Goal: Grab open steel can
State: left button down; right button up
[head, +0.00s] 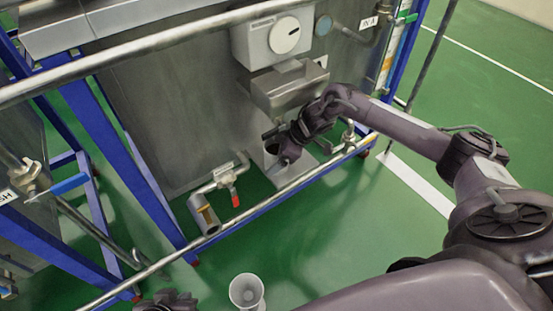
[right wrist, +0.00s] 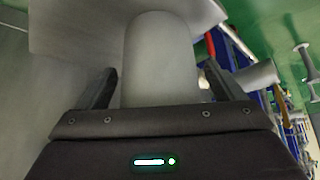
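A grey steel can-like cylinder (right wrist: 158,60) stands between the two fingers of my right gripper in the right wrist view. The right gripper (right wrist: 160,85) is open around it, with a small gap seen on both sides. In the head view the right gripper (head: 282,146) is low at the steel machine, beside a steel container with a dark open top (head: 271,149), which it partly hides. My left gripper (head: 165,303) shows only as a dark part at the bottom edge; its fingers cannot be made out.
A steel chute (head: 289,86) is fixed above my right gripper. A pipe with a red-handled valve (head: 227,178) is to its left. A long steel rail (head: 290,188) runs in front. A pale round cup-like thing (head: 246,291) is at the bottom. Green floor (head: 340,230) lies open at right.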

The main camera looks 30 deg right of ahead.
jog(key=c, duration=1.2)
jog(key=shift+r, duration=0.15)
